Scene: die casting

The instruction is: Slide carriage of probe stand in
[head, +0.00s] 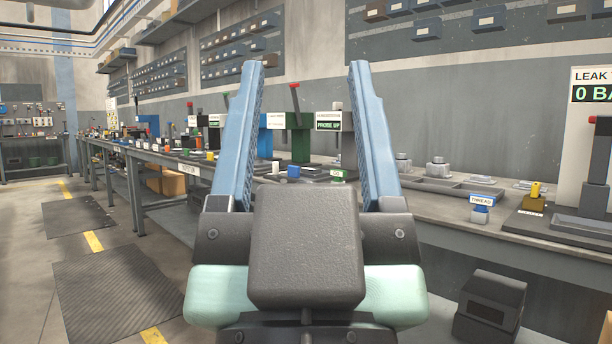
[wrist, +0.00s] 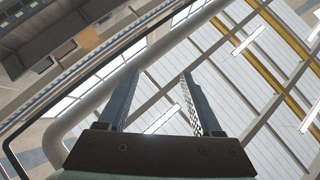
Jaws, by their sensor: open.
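My gripper (head: 305,66) is raised in front of the head camera, its two blue fingers wide apart with nothing between them. In the wrist view my gripper (wrist: 158,74) points up toward the ceiling, open and empty. A small sign reading PROBE UP (head: 328,123) stands on the long workbench, just left of my right finger. A grey upright (head: 348,150) beside it looks like part of the probe stand. The right finger partly covers this area, and I cannot make out the carriage. My gripper is apart from the stand.
The long workbench (head: 448,213) runs from the right foreground to the far left, crowded with gauges, trays and signs. A leak test station (head: 590,150) stands at the right. A dark box (head: 490,308) is below the bench. The floor at left, with dark mats (head: 125,290), is open.

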